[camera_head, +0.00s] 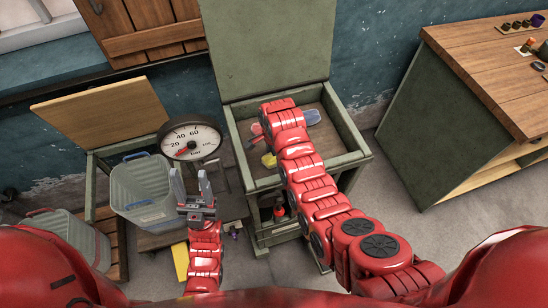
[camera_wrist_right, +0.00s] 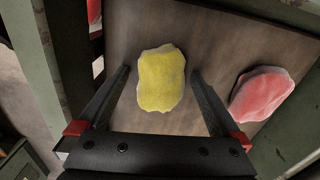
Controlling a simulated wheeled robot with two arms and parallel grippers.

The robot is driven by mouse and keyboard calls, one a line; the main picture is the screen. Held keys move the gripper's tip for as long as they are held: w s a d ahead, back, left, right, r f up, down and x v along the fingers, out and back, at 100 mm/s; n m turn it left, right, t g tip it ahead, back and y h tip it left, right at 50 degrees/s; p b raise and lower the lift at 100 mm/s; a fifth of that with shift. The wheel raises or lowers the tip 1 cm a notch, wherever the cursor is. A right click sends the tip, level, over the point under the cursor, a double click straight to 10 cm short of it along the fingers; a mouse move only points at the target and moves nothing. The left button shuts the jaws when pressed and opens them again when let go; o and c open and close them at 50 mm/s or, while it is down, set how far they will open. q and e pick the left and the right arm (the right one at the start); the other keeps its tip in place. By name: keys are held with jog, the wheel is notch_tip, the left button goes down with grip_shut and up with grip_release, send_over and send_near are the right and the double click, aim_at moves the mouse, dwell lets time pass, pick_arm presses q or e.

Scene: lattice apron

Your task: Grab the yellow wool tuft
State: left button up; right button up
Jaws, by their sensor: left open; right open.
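The yellow wool tuft (camera_wrist_right: 161,78) lies on the brown wooden floor of the open green box, and a small part of it shows in the head view (camera_head: 269,160). My right gripper (camera_wrist_right: 160,72) is open over it. In the right wrist view the tuft appears between the two fingers, with a gap on each side; its height below the fingertips is hard to tell. My right arm hides much of the box in the head view. My left gripper (camera_head: 190,178) is open and empty, left of the box and pointing up below the gauge.
A pink tuft (camera_wrist_right: 262,93) lies to the right of the yellow one. A bluish piece (camera_head: 312,116) lies at the box's back right. The green box's walls (camera_head: 345,130) and raised lid (camera_head: 268,50) surround the right arm. A pressure gauge (camera_head: 190,138) and grey bin (camera_head: 146,192) stand left.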

jog(key=c, duration=1.3)
jog(key=shift+c, duration=0.2)
jog(key=shift+r, duration=0.1)
